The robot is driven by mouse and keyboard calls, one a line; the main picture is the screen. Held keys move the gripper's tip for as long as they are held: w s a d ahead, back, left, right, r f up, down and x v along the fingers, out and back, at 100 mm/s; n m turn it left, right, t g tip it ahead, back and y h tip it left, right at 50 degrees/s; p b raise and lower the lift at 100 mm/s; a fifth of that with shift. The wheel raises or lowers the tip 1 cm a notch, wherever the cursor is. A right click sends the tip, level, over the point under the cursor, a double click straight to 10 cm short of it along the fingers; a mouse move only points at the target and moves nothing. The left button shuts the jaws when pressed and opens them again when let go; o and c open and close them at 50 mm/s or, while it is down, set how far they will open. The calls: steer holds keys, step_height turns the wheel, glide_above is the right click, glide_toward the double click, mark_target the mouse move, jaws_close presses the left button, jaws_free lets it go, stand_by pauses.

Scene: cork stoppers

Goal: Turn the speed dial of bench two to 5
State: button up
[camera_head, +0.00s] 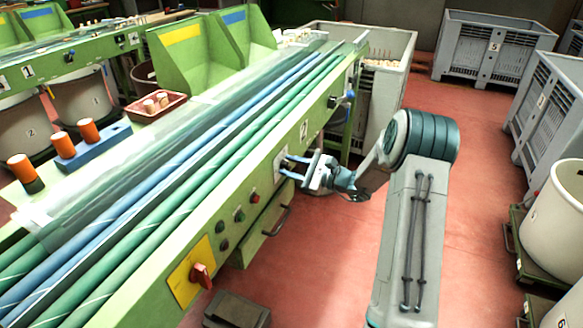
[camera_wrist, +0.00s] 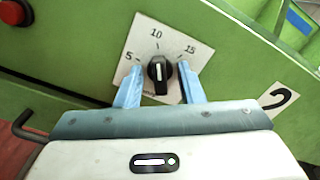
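The speed dial (camera_wrist: 158,73) is a black knob with a white pointer line on a white plate (camera_wrist: 136,41). The plate reads 5 at left, 10 at top and 15 at right. The pointer line stands nearly upright in the wrist view, roughly in line with the 10. My gripper (camera_wrist: 160,66) is open, its light blue fingers on either side of the knob with small gaps. In the head view my gripper (camera_head: 285,166) is at the green bench front (camera_head: 230,195), beside a plate marked 2 (camera_head: 304,130); there the knob is mostly hidden.
A red button (camera_wrist: 14,11) is at the wrist view's upper left. A red rotary switch on a yellow plate (camera_head: 192,270), small buttons and a drawer handle (camera_head: 277,221) are on the same front. Grey crates (camera_head: 490,48) stand beyond open red floor (camera_head: 465,200).

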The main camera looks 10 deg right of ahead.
steer(key=c, duration=0.7)
steer(key=shift+f+b, duration=0.1)
steer(key=shift+b, duration=0.4)
steer(key=n+b, duration=0.1)
steer(key=b, duration=0.1)
steer(key=n+b, duration=0.2)
steer(key=shift+f, duration=0.3)
steer(key=n+b, duration=0.3)
steer(key=b, duration=0.3)
steer(key=shift+n, duration=0.4)
steer(key=n+b, duration=0.3)
steer(key=b, duration=0.2)
steer(key=n+b, duration=0.2)
steer(key=b, duration=0.1)
steer(key=shift+r, duration=0.15)
steer(key=shift+r+b, duration=0.15)
steer(key=shift+b, duration=0.25)
